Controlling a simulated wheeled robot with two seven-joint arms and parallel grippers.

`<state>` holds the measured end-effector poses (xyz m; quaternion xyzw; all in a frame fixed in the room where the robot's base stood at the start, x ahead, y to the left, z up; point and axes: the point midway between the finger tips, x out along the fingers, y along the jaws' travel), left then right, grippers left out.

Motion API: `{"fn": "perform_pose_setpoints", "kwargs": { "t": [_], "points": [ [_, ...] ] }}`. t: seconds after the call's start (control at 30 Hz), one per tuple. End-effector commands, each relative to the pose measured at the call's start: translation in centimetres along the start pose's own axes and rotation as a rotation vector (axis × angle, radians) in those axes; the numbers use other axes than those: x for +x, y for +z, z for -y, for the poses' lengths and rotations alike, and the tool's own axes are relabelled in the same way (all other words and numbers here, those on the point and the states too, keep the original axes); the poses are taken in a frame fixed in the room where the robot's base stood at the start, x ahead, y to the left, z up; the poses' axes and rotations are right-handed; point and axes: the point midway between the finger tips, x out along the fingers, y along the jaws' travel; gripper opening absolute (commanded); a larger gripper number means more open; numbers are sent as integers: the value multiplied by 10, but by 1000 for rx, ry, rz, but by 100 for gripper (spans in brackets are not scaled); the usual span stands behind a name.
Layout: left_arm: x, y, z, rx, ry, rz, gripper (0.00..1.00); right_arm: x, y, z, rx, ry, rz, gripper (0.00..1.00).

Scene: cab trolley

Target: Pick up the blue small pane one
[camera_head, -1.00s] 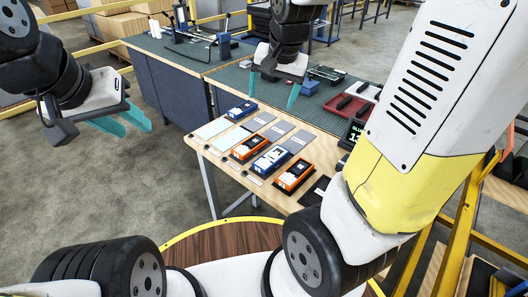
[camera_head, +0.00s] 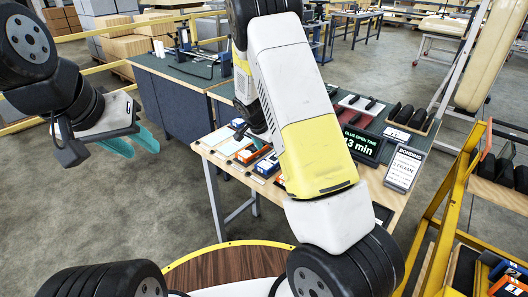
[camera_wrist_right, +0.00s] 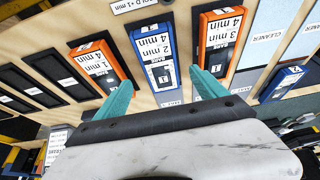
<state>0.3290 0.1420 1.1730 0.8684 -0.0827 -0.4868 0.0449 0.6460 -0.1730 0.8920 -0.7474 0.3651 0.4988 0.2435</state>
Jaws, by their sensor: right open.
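In the right wrist view, a blue box (camera_wrist_right: 152,45) with a white label reading 2 min, 4 min lies between two orange boxes, one on the left (camera_wrist_right: 98,62) and one on the right (camera_wrist_right: 217,40). A smaller blue box (camera_wrist_right: 286,82) lies at the right edge. My right gripper (camera_wrist_right: 161,88) is open and empty, its teal fingers apart on either side of the lower end of the middle blue box. In the head view, my right arm hides most of this gripper and part of the boxes. My left gripper (camera_head: 133,145) is open and empty, left of the table.
A glue timer display (camera_head: 363,144) and a bonding sign (camera_head: 404,167) stand at the table's right. Dark empty recesses (camera_wrist_right: 47,72) lie left of the boxes in the wrist view. A yellow rail (camera_head: 437,215) stands at the right. Floor left of the table is clear.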

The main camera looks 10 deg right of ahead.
Motion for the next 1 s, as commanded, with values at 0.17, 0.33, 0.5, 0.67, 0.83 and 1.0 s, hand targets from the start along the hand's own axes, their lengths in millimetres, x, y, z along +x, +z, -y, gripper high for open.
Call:
{"fn": "perform_pose_setpoints", "kwargs": {
  "t": [0.17, 0.33, 0.5, 0.67, 0.83, 1.0],
  "points": [
    [0, 0, 0, 0, 0, 0, 36, 26, 3, 0, -1, 3, 1, 82],
    [0, 0, 0, 0, 0, 0, 36, 47, 4, 1, 0, 1, 1, 82],
    [0, 0, 0, 0, 0, 0, 36, 53, 4, 1, -1, 0, 1, 82],
    [0, 0, 0, 0, 0, 0, 36, 52, 4, 1, 0, 0, 1, 78],
    [0, 0, 0, 0, 0, 0, 36, 52, 4, 1, 0, 0, 1, 44],
    [0, 0, 0, 0, 0, 0, 36, 52, 4, 1, 0, 0, 1, 11]
  ]
}}
